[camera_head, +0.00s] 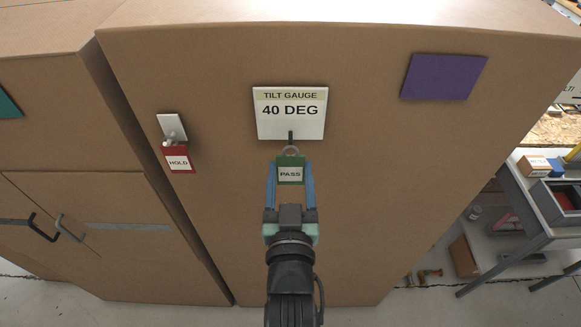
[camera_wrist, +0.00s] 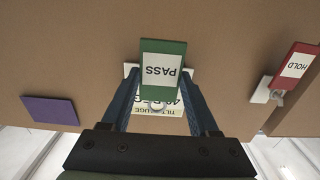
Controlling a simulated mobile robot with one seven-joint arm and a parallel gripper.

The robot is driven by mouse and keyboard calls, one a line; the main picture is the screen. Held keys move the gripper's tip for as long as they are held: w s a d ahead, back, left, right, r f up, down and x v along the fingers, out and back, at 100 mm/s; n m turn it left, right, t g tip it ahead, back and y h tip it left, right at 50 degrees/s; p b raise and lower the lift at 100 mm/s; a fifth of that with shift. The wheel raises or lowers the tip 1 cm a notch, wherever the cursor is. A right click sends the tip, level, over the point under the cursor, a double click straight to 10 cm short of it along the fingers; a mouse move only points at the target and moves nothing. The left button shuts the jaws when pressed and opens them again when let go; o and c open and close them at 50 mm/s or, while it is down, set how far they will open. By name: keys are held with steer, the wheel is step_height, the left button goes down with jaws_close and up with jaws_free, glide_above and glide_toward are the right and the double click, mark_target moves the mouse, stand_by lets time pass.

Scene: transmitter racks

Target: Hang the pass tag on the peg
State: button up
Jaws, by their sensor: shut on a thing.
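My gripper (camera_head: 290,168) is shut on the green pass tag (camera_head: 290,181), which reads PASS on a white label. The tag is held upright between the two blue fingers, with a pale ring (camera_head: 291,151) at its top. A short dark peg (camera_head: 291,136) shows at the lower edge of the white TILT GAUGE 40 DEG plate (camera_head: 291,112). The ring is just below the peg's end in the head view; I cannot tell if they touch. In the wrist view the tag (camera_wrist: 162,66) appears upside down and covers part of the plate; the peg is not clear there.
A red HOLD tag (camera_head: 178,160) hangs from a white holder (camera_head: 171,126) to the left. A purple panel (camera_head: 443,77) is at upper right on the brown cabinet front (camera_head: 390,180). A grey cart (camera_head: 530,205) stands at the right.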

mark_target(290, 169)
steer(key=shift+s, duration=1.95)
